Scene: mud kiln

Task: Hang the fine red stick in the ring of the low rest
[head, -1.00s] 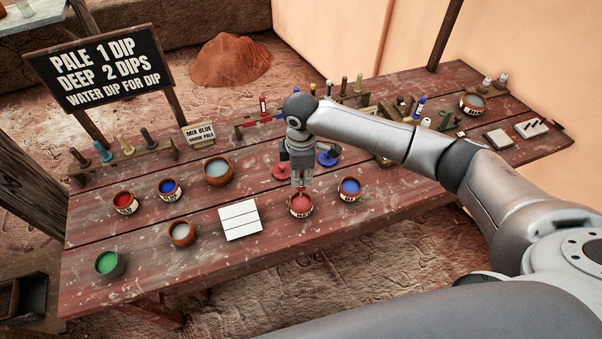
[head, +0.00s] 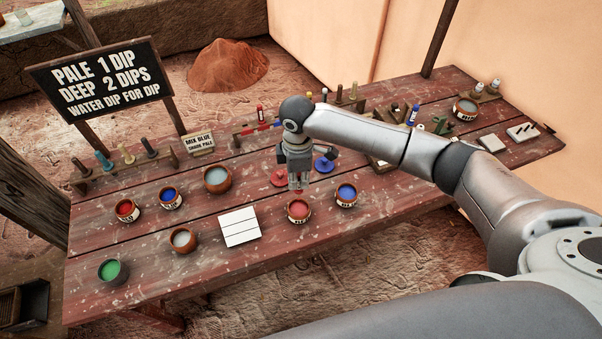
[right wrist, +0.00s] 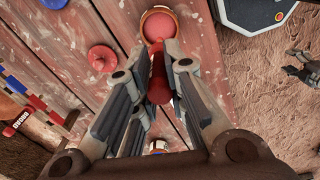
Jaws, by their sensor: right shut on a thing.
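My right gripper (head: 297,186) is shut on the fine red stick, just above and behind a red paint pot (head: 298,211). In the right wrist view the red stick (right wrist: 158,82) sits between the fingers and points toward the red pot (right wrist: 157,24). In the head view the gripper mostly hides the stick. A low wooden rest (head: 257,128) with red and blue marks stands farther back; its ring is too small to make out. My left gripper (right wrist: 298,67) shows only at the right edge of the right wrist view, its fingers apart.
A red disc (head: 279,178) and a blue disc (head: 324,165) lie beside the gripper. A blue pot (head: 346,195) stands to the right and a white card (head: 239,227) to the left. More pots stand at left. The table's front strip is clear.

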